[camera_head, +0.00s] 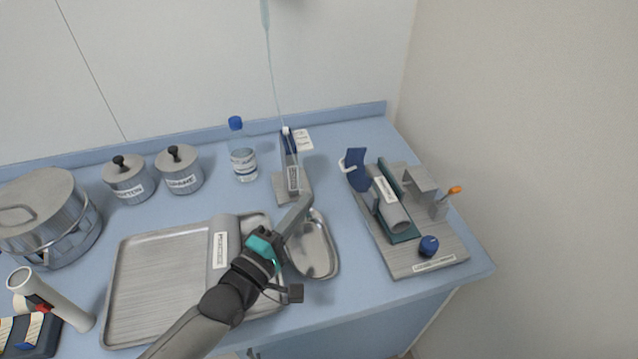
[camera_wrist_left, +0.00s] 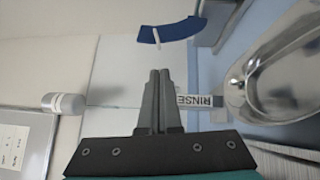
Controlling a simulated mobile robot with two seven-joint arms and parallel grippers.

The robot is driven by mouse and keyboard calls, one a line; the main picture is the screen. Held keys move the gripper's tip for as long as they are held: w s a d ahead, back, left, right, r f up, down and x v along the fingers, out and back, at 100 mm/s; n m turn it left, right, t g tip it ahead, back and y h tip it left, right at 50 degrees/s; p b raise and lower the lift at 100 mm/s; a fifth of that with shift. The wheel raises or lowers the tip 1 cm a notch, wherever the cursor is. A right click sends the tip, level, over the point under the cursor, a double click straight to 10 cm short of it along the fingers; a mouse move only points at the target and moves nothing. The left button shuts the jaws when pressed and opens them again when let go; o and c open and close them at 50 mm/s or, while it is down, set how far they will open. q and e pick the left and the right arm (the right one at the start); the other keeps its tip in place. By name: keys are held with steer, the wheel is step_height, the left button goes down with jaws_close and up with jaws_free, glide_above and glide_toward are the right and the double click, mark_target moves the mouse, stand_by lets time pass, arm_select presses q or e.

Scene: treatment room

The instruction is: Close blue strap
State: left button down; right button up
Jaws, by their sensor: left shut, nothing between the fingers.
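The blue strap (camera_head: 357,170) stands up, open, at the left side of a grey stand (camera_head: 440,258) on the right of the counter. It curves above a grey roll (camera_head: 392,214) and has a white piece at its upper left edge. In the left wrist view a curved blue band with a white piece, apparently the strap (camera_wrist_left: 172,32), shows beyond the fingertips. My left gripper (camera_head: 308,201) is shut and empty, left of the strap and apart from it. Its fingers also show in the left wrist view (camera_wrist_left: 158,75). My right gripper is out of view.
A steel kidney dish (camera_head: 316,255) lies beneath my left gripper. A labelled upright holder (camera_head: 292,178) stands behind it, near a bottle (camera_head: 242,160). A steel tray (camera_head: 160,275) lies to the left. The stand carries a blue knob (camera_head: 428,246) and an orange-tipped item (camera_head: 454,190).

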mark_target(355, 172)
arm_select(q)
steer(key=x, duration=0.8)
steer(key=shift+w+d, duration=0.2)
steer(key=shift+w, duration=0.15)
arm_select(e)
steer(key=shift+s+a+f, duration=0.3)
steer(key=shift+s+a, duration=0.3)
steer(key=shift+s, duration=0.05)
arm_select(q)
steer(key=shift+r, duration=0.2)
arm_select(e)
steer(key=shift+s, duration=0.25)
